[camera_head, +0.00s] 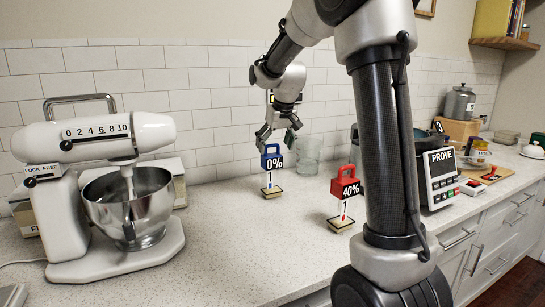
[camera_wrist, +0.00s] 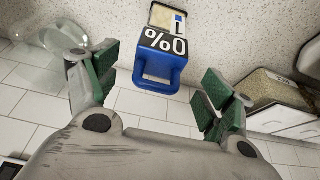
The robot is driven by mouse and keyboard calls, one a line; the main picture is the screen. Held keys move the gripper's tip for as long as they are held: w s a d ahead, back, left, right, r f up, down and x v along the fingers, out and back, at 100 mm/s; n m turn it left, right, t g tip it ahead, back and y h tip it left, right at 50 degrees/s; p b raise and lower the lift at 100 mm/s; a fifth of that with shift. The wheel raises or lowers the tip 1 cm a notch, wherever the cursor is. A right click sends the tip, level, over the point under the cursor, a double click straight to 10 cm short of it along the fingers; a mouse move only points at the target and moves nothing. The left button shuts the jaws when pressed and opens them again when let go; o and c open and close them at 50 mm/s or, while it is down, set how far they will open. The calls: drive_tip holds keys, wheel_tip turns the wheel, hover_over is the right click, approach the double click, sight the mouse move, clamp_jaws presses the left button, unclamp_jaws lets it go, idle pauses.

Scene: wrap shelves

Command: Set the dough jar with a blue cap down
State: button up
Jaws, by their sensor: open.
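The dough jar with a blue cap (camera_head: 270,174) stands upright on the counter near the tiled wall. It carries a "0%" label and a "1" mark. My gripper (camera_head: 279,138) is just above the blue cap, with its fingers spread. In the wrist view the jar (camera_wrist: 163,50) lies between and beyond the open green-padded fingers of my gripper (camera_wrist: 157,85), with a gap on both sides. Nothing is held. A second jar with a red cap (camera_head: 345,187), labelled "40%", stands to the right and nearer.
A stand mixer with a steel bowl (camera_head: 130,208) fills the left. Clear glasses (camera_head: 307,155) stand behind the blue-capped jar. A "PROVE" device (camera_head: 441,178) is at the right. The counter (camera_head: 235,235) is clear in front.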

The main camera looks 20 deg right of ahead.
drive_tip(key=s+a+r, duration=0.1)
drive_tip(key=s+r, duration=0.3)
drive_tip(key=s, duration=0.5)
drive_tip(key=s+r, duration=0.3)
drive_tip(key=s, duration=0.6)
drive_tip(key=s+f, duration=0.3)
drive_tip(key=s, duration=0.6)
drive_tip(key=s+a+f, duration=0.1)
drive_tip(key=s+f, duration=0.2)
drive_tip(key=s, duration=0.6)
drive_tip(key=shift+f, duration=0.35)
